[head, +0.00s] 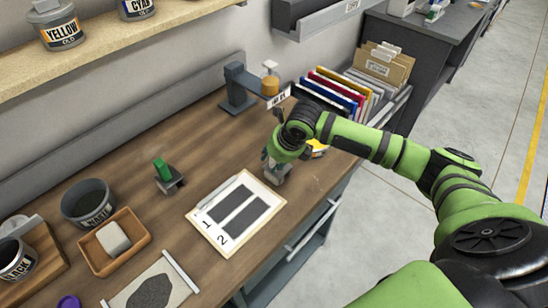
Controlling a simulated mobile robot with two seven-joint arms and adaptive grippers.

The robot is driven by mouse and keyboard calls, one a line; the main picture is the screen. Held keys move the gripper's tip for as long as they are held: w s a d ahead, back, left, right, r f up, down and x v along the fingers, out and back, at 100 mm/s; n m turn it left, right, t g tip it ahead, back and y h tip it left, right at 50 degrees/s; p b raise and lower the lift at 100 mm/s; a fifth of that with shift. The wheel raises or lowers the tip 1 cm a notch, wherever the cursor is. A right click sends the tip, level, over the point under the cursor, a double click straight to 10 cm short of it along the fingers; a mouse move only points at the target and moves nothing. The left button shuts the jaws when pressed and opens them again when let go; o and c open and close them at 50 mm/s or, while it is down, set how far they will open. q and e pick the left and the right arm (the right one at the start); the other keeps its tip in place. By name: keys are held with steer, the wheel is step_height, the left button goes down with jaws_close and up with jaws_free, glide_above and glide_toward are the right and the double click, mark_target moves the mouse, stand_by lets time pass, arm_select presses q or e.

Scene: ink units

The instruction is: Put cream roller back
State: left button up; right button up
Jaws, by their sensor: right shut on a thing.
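My right arm reaches in from the right over the workbench, with its gripper (276,173) pointing down just right of the proof card (198,219). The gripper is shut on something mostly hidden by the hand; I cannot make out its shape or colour. The card has two dark strips marked 1 and 2, and a pale thin stick lies along its upper edge. No cream roller can be clearly made out. A small dark stand with a green-topped tool (163,170) stands left of the card. My left gripper is not in view.
A rack of coloured folders (338,88) is at the bench's back right. Left are a waste pot (88,204), a wooden tray (142,238) with a pale block, and a black ink can (14,262).

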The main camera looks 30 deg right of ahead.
steer(key=shift+f, duration=0.25)
steer(key=shift+s+f, duration=0.3)
steer(key=o, duration=1.1)
steer(key=shift+f, duration=0.1)
steer(key=shift+c, duration=0.2)
steer(key=shift+o, duration=0.4)
steer(key=shift+w+f, duration=0.15)
steer(key=shift+w, duration=0.05)
steer(key=shift+w+d, duration=0.1)
steer(key=shift+r, duration=0.5)
steer(key=b+v, duration=0.2)
steer(key=v, duration=1)
steer(key=shift+r, duration=0.35)
